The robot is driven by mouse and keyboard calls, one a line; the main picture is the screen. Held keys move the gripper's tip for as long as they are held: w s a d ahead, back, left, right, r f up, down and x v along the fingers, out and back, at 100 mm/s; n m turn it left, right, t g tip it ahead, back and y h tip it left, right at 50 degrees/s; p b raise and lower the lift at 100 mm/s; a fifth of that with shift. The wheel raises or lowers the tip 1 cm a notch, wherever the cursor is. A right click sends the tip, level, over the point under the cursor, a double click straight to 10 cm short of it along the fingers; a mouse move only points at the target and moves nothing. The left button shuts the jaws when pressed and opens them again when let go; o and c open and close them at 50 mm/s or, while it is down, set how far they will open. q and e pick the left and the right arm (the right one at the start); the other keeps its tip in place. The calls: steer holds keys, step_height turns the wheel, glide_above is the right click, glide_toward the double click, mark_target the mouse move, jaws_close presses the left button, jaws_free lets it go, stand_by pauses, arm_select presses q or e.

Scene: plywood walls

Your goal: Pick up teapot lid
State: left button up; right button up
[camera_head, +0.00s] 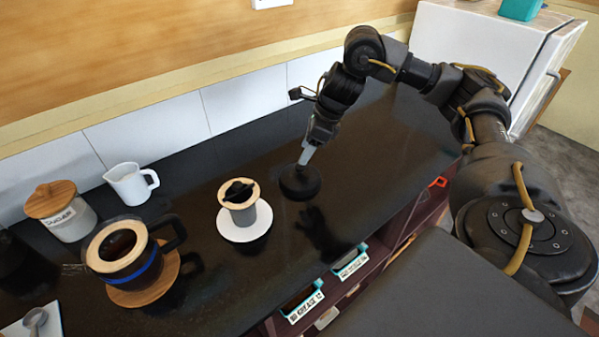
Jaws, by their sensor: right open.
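A dark round object that looks like the teapot lid (300,184) lies on the black counter, right of the small grey cup. My right gripper (306,156) reaches down from above, with its fingertips at the top of this lid. The gripper is open; whether the fingers touch the lid or straddle its knob is too small to tell. A glass pot (148,277) with a blue band, a wooden rim and a dark handle stands at the left on a round wooden board (128,298). Its top appears open. My left gripper is not in view.
A grey cup (241,216) with a wood-and-black top stands on a white saucer (244,235). A white pitcher (128,184) and sugar jar (72,222) stand near the wall. Labelled boxes (302,305) sit below the counter's front edge. The counter (385,140) is clear around the lid's right.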

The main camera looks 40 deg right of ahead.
mark_target(300, 166)
steer(key=shift+s+f, duration=0.1)
steer(key=shift+s+x, duration=0.15)
steer(key=shift+x, duration=1.1)
steer(key=shift+s+x, duration=0.1)
steer(key=shift+x, duration=1.15)
steer(key=shift+d+f, duration=0.1)
steer(key=shift+d, duration=0.05)
steer(key=c, duration=1.1)
